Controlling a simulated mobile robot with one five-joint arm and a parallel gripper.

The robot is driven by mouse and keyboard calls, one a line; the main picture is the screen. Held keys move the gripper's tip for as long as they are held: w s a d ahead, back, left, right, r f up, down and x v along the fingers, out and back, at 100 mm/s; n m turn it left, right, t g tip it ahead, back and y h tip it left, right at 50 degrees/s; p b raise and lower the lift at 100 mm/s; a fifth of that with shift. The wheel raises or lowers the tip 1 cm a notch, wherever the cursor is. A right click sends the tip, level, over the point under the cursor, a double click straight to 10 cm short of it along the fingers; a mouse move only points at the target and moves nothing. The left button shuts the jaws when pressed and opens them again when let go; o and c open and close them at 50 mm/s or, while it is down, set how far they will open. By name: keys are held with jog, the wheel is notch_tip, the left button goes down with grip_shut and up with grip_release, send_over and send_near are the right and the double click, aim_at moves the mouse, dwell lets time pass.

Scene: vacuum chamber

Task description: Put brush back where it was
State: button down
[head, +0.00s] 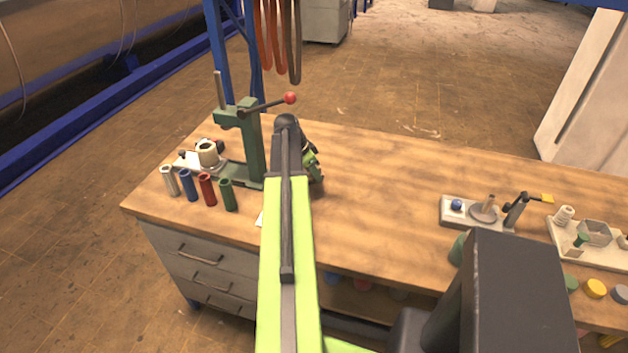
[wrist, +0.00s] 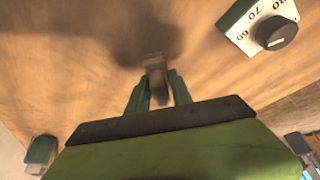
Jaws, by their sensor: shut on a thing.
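My gripper (wrist: 158,88) shows in the wrist view with its two green fingers closed on a small grey-brown piece, which looks like the brush (wrist: 155,68). The brush points away from the fingers over the wooden bench top, with a dark shadow around it. I cannot tell whether its tip touches the wood. In the head view my gripper (head: 317,177) is low over the bench, right of the green press, partly behind my arm. The brush cannot be made out there.
The green press (head: 252,145) with a red-knobbed lever stands left of my arm, with several coloured tubes (head: 208,190) in front. A dial box (wrist: 272,28) is close by in the wrist view. Mid-bench is clear; a grey fixture (head: 475,213) and white tray (head: 565,240) are right.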

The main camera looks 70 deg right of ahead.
notch_tip(320, 180, down, 2)
jog(key=shift+f+b, duration=0.25)
jog(key=shift+b, duration=0.2)
jog(key=shift+r, duration=0.25)
jog(key=shift+f, duration=0.15)
jog(key=c, duration=1.1)
grip_release()
jog(key=shift+c, duration=0.2)
jog(key=shift+r+p, duration=0.4)
jog(key=shift+p, duration=0.1)
jog(key=p+v, duration=0.3)
jog(key=shift+r, duration=0.25)
jog(key=w+a, duration=0.2)
jog(key=a, duration=0.1)
jog(key=w+a, duration=0.3)
jog(key=w+a+f, duration=0.1)
jog(key=w+a, duration=0.2)
jog(key=shift+b, duration=0.35)
